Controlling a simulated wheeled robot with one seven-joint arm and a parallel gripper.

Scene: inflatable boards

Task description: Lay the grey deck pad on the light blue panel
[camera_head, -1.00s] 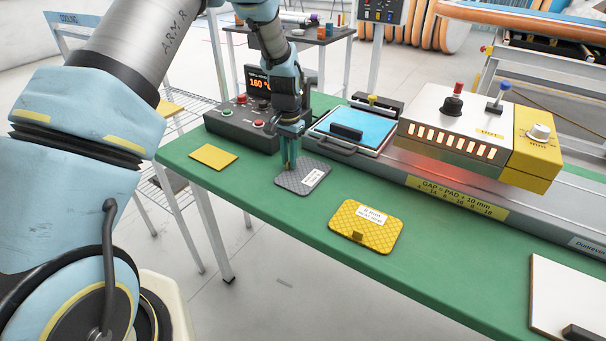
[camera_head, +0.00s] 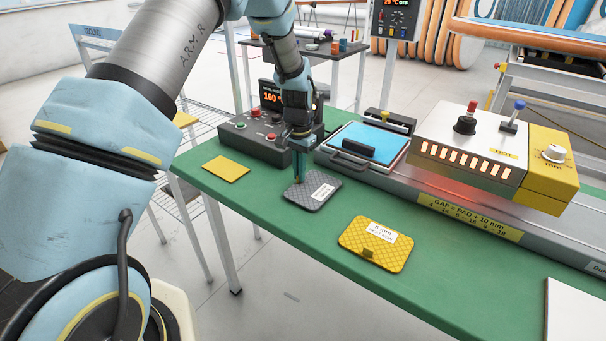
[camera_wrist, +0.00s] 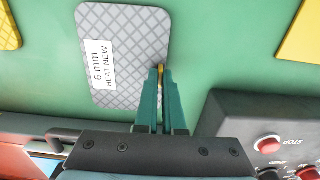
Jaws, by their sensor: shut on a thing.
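The grey deck pad (camera_head: 311,193) lies on the green table in the head view, with a white label on it. In the wrist view the pad (camera_wrist: 125,48) has a diamond pattern and its label reads "6 mm HEAT NEW". My gripper (camera_head: 299,176) points down at the pad's far left edge. In the wrist view my gripper (camera_wrist: 161,72) is shut on a small yellow-brown tab at the pad's edge. The light blue panel (camera_head: 365,143) sits in a tray on the grey bench behind and right of the pad, with a dark block on it.
A yellow pad (camera_head: 375,244) lies nearer on the table, and a thin yellow piece (camera_head: 226,169) lies to the left. A control box (camera_head: 257,133) stands behind my gripper. The heater housing (camera_head: 468,147) with glowing slots stands right of the panel. Green table is clear between the pads.

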